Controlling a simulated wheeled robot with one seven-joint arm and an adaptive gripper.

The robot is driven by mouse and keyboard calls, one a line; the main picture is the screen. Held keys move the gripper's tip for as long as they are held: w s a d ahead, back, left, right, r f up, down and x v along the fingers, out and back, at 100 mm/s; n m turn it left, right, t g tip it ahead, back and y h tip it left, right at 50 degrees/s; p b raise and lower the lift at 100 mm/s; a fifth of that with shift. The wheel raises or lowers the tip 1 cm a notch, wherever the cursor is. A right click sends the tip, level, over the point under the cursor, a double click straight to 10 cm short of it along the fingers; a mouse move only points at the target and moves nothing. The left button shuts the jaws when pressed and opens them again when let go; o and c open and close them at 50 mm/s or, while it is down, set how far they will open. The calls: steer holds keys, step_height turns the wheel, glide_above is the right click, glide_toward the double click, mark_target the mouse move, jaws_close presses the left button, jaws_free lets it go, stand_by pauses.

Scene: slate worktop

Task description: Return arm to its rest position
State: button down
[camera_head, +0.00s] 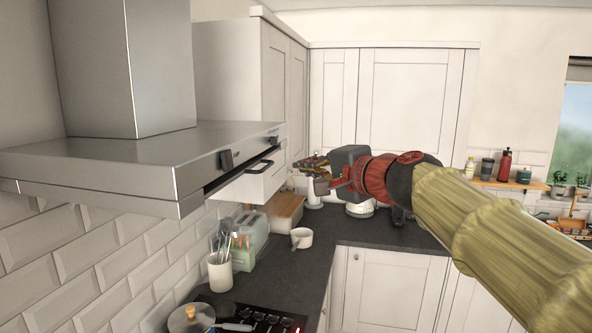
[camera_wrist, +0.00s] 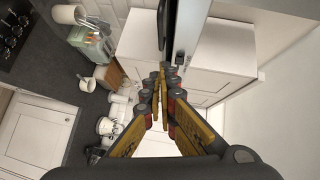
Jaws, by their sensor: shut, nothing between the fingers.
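My gripper (camera_head: 312,164) is at the end of my outstretched arm, which comes in from the right in the head view. It is raised above the worktop (camera_head: 385,233), in front of the white cupboards and to the right of the extractor hood. In the wrist view my gripper (camera_wrist: 164,76) has its two fingers together at the tips, with nothing held. The fingers point towards the hood edge and white cupboard fronts.
The steel extractor hood (camera_head: 140,160) juts out left of my gripper. Below are a utensil pot (camera_head: 219,272), a toaster (camera_head: 251,232), a white mug (camera_head: 302,238) and a pan (camera_head: 190,318) on the hob. Bottles and plants stand on a shelf (camera_head: 510,184) at the right.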

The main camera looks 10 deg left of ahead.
steer(key=s+d+f+n+g+h, duration=0.2)
steer(key=s+d+f, duration=0.25)
steer(key=f, duration=0.45)
steer(key=s+d+f+n+g+h, duration=0.1)
steer(key=s+d+f+n+g, duration=0.15)
steer(key=s+f, duration=0.45)
steer(key=s+d+f+n+g+h+b, duration=0.1)
steer(key=s+d+f+h+b, duration=0.2)
steer(key=s+d+f, duration=0.8)
steer(key=s+d+f+n+h+b, duration=0.2)
steer(key=s+d+f+h, duration=0.3)
steer(key=s+d+f, duration=0.6)
step_height(320, 180, down, 6)
steer(key=shift+d+r+g+b, duration=0.2)
steer(key=shift+d+g+b, duration=0.15)
steer(key=shift+d+b, duration=0.65)
steer(key=shift+s, duration=0.1)
